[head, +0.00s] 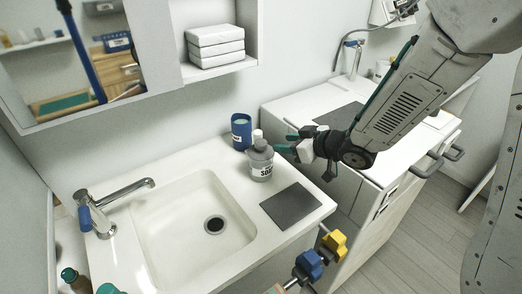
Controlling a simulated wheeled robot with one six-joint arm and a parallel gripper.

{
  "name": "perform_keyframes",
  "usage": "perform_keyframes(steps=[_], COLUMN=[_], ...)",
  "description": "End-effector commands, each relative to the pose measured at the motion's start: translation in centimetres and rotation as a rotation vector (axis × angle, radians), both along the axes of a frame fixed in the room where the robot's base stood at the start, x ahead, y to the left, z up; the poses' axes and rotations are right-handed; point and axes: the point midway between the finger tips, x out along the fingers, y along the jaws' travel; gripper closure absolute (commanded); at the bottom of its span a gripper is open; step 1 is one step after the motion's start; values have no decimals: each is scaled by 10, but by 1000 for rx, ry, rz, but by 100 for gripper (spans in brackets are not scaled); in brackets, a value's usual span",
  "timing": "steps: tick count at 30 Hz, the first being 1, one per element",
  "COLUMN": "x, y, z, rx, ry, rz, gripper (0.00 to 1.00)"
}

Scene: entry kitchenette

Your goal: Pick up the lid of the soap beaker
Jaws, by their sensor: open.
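The soap beaker (261,170) is a grey container with a white label reading SOAP. It stands upright on the white counter, right of the sink. A grey rounded top (261,146), which looks like its lid, sits on it. My gripper (286,144) is just right of the beaker's top, with its teal fingers pointing left towards it. It is open and appears empty. I cannot tell whether a finger touches the lid.
A dark blue cup (241,134) and a small white-topped item (257,134) stand close behind the beaker. A dark grey mat (291,206) lies bare in front. The sink (170,240) and tap (100,208) are left. A wall cabinet (255,50) hangs above.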

Motion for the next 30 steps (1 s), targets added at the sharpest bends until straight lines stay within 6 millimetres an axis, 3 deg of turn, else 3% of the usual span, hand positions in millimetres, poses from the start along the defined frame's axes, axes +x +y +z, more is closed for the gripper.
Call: perform_keyframes(steps=[5, 22, 30], x=[-5, 33, 38], y=[20, 70, 75], z=[-10, -33, -35], rx=[68, 71, 72], ry=[1, 0, -2], rz=[73, 77, 74], gripper=[56, 56, 56])
